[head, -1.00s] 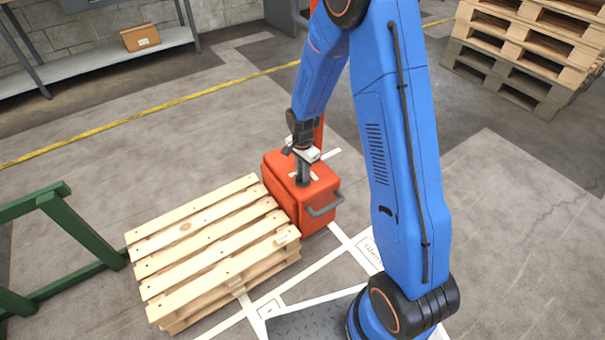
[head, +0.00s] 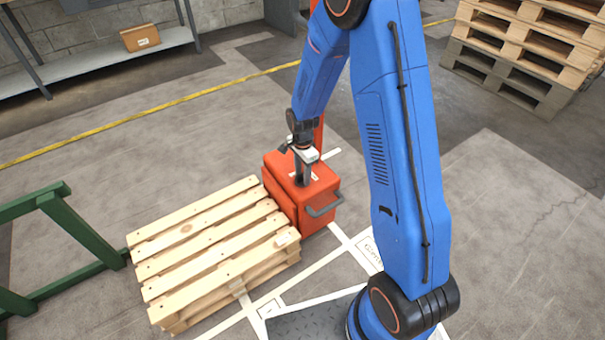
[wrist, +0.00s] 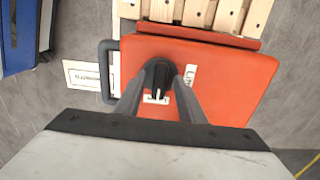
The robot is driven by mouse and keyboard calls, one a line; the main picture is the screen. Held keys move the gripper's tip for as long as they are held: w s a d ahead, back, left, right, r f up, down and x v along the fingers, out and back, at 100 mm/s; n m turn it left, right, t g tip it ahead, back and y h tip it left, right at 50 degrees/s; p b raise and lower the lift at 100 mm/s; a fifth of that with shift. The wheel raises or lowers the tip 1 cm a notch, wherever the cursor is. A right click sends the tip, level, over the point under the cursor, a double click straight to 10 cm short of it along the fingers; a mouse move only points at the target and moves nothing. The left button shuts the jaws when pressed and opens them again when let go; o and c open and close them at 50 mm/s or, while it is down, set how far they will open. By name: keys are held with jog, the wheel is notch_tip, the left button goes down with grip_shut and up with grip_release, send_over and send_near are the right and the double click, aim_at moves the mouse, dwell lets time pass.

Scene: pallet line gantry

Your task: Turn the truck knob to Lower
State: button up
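The red truck (head: 318,205) stands against the end of the pallet stack, with a grey handle (head: 325,208) on its near side. In the wrist view its flat red top (wrist: 235,85) carries a black knob (wrist: 158,73). My gripper (wrist: 161,82) points down at the top, one grey finger on each side of the knob, and appears shut on it. In the head view my gripper (head: 302,178) hides the knob.
A wooden pallet stack (head: 210,245) adjoins the truck on the left. A green frame (head: 85,230) stands further left. A red mast rises behind the truck. More pallets (head: 525,50) stand at the back right, and a shelf (head: 100,60) holds a cardboard box (head: 140,38).

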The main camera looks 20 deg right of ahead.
aim_at(302, 174)
jog(key=shift+r, duration=0.1)
notch_tip(302, 174, up, 17)
dwell(0.8)
jog(key=shift+r, duration=0.1)
